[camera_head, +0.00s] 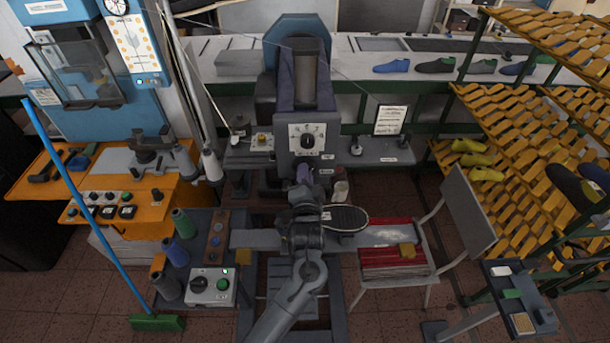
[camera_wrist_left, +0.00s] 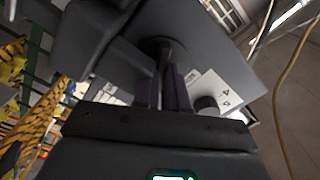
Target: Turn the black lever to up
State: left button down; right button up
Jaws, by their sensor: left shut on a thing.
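The black lever (camera_wrist_left: 163,52) shows in the wrist view as a dark rod coming out of the grey machine body. My left gripper (camera_wrist_left: 166,90) is shut on it, with its dark purple fingers on either side of the rod. In the head view my left gripper (camera_head: 303,174) is at the front of the grey machine (camera_head: 289,97), just below its white dial plate. There the gripper and wrist hide the lever, so its exact angle cannot be told. My right gripper is not in view.
A black knob (camera_head: 307,141) sits on the dial plate close above my gripper. A dark oval pad (camera_head: 345,218) is right of my wrist. A chair (camera_head: 398,250) stands at the right, a control box with a green button (camera_head: 210,287) at the left. Yellow shoe racks (camera_head: 530,130) fill the right.

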pick_arm(q)
jog(key=shift+n, duration=0.7)
